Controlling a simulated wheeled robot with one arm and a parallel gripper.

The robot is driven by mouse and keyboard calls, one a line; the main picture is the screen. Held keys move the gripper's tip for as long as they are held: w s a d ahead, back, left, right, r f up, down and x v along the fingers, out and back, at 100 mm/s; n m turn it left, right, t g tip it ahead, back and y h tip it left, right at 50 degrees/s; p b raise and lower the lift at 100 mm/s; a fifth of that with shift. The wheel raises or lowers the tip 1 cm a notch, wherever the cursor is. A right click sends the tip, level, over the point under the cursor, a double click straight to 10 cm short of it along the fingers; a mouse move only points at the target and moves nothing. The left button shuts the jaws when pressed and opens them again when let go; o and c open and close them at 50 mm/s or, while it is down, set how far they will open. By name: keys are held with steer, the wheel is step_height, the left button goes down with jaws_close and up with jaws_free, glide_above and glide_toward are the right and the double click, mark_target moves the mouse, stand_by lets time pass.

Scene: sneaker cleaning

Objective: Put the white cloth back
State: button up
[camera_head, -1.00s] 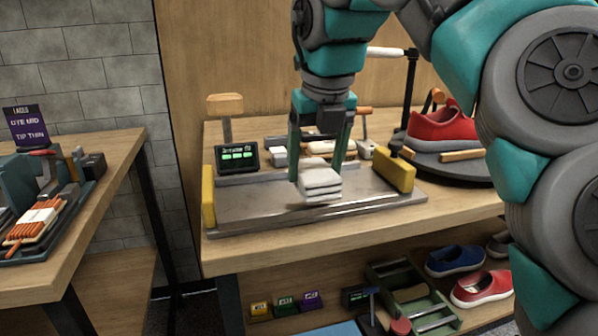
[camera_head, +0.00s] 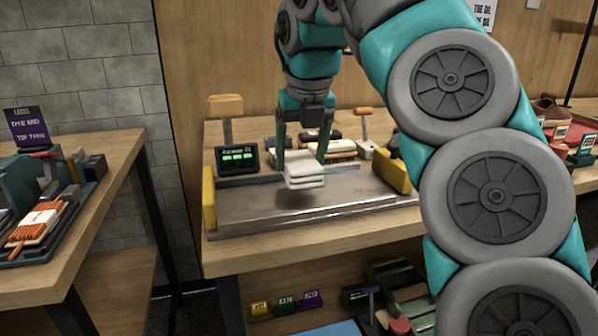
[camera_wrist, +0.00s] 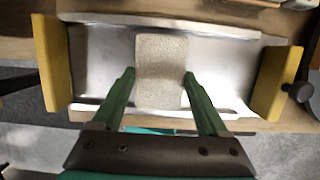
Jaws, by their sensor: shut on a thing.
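The white cloth (camera_head: 304,171) is a folded, layered stack held between the fingers of my gripper (camera_head: 304,160). It hangs a little above the metal tray (camera_head: 240,208), with a shadow below it. In the wrist view the cloth (camera_wrist: 162,70) looks beige and textured, between the two green fingers of my gripper (camera_wrist: 158,82). The tray (camera_wrist: 105,55) lies behind it there, with yellow blocks at both ends.
A small display with green lights (camera_head: 237,158) stands behind the tray. Yellow blocks (camera_head: 208,200) flank the tray. Brushes (camera_head: 330,148) lie behind it. My arm covers the right side. A side table (camera_head: 95,205) with a tool rack stands at left.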

mark_target(300, 162)
steer(key=shift+f, duration=0.15)
steer(key=shift+w+a+f, duration=0.1)
steer(key=shift+a+f, duration=0.15)
steer(key=shift+f, duration=0.5)
steer(key=shift+f+b, duration=0.5)
steer(key=shift+f, duration=0.4)
steer(key=shift+d, duration=0.1)
steer(key=o, duration=1.4)
